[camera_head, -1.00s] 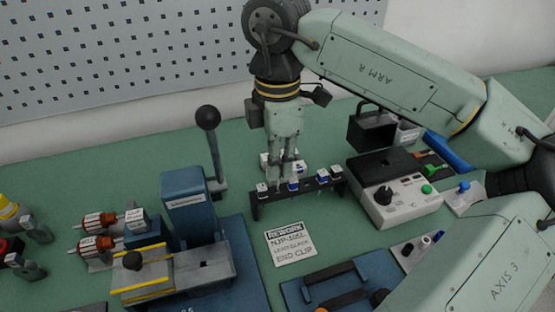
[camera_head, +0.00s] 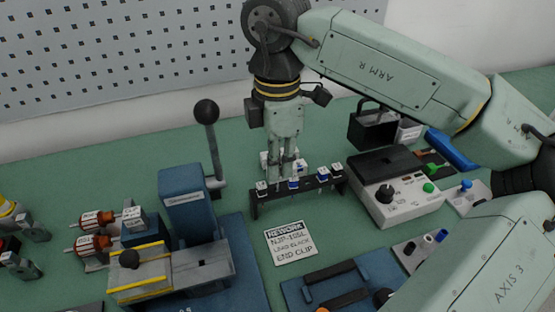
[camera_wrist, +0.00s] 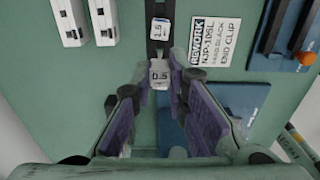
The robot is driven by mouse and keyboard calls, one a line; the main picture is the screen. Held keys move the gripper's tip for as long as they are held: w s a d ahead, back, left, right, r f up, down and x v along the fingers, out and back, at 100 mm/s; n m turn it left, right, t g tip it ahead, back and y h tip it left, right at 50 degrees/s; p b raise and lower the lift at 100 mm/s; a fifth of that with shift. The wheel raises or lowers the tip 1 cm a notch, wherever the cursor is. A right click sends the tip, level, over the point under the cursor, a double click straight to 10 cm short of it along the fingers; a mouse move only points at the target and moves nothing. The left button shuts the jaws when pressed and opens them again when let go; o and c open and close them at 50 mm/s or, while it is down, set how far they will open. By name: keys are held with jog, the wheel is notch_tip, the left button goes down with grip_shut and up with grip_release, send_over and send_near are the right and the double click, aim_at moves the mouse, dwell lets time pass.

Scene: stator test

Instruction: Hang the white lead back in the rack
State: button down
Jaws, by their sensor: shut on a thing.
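The dark rack (camera_head: 308,186) stands upright on the green bench, with several small white-topped leads along it. My gripper (camera_head: 283,176) points down at the left half of the rack. In the wrist view its purple-padded fingers (camera_wrist: 161,82) close around a white block marked 0.5 (camera_wrist: 159,75), which I take as the white lead. A block marked 1.5 (camera_wrist: 161,31) sits in the rack just beyond it. The fingers hide the held lead's lower part, so I cannot tell whether it is seated in the rack or just above it.
White blocks (camera_wrist: 70,22) stand behind the rack. A rework card (camera_head: 290,242) lies in front. A blue lever press (camera_head: 187,205) stands to the left, a grey tester (camera_head: 397,205) to the right. A blue tray (camera_head: 300,292) lies front right.

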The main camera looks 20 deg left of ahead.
jog(key=shift+f, duration=0.15)
dwell(0.3)
jog(key=shift+f+b, duration=0.95)
jog(key=shift+b, duration=0.1)
jog(key=shift+f, duration=0.15)
jog(key=shift+f+b, duration=0.85)
jog(key=shift+b, duration=0.15)
jog(key=c, duration=1.5)
grip_release()
jog(key=shift+r, duration=0.1)
notch_tip(320, 180, up, 12)
jog(key=shift+f, duration=0.1)
